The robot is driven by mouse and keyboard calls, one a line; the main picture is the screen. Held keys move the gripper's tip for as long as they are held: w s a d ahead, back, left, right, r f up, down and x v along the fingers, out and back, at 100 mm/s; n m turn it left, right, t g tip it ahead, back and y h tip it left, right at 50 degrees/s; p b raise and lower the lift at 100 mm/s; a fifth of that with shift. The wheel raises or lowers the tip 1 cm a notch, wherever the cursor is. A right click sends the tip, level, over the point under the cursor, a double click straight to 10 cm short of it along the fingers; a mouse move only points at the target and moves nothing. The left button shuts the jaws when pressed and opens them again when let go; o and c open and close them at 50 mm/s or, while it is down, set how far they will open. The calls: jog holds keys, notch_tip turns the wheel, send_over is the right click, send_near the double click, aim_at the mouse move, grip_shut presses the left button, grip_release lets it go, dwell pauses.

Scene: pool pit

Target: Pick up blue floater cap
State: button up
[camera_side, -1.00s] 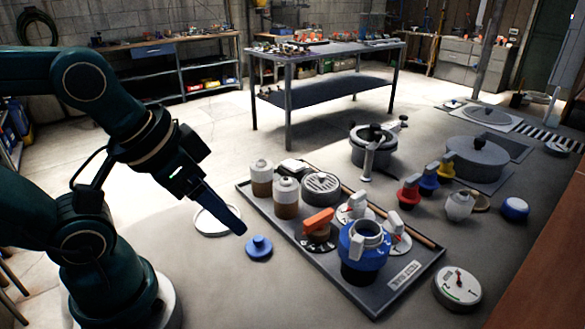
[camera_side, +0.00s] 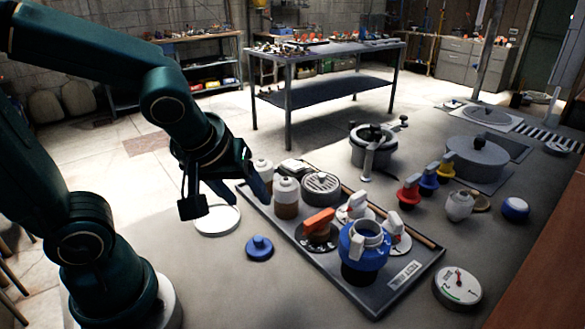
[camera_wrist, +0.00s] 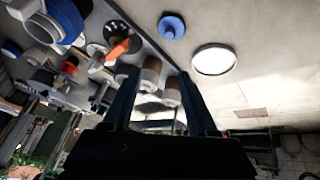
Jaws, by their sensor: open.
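The blue floater cap (camera_side: 259,247) is a small blue disc with a knob on top. It lies on the floor just left of the grey tray, and nothing touches it. In the wrist view the cap (camera_wrist: 172,26) shows near the top, beyond the fingertips. My gripper (camera_side: 258,186) is raised above and behind the cap, over the white round lid and near the jars. In the wrist view its two dark fingers (camera_wrist: 160,75) stand apart with nothing between them but the background.
A white round lid (camera_side: 217,219) lies left of the cap. The grey tray (camera_side: 418,278) to the right holds brown-and-white jars (camera_side: 286,197), a grated drain, an orange-handled valve (camera_side: 319,226) and a blue-collared fitting (camera_side: 364,249). Floor in front of the cap is clear.

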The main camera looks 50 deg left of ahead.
jog(key=g, duration=0.2)
send_over(258, 238)
jog(key=s+d, duration=0.1)
jog(key=d, duration=0.1)
jog(key=shift+y, duration=0.3)
jog(key=f, duration=0.5)
jog(key=shift+s+a+f, duration=0.2)
jog(key=shift+f, duration=0.2)
jog(key=shift+s+f, duration=0.15)
jog(key=shift+f, duration=0.35)
jog(key=shift+x, duration=2.3)
grip_shut()
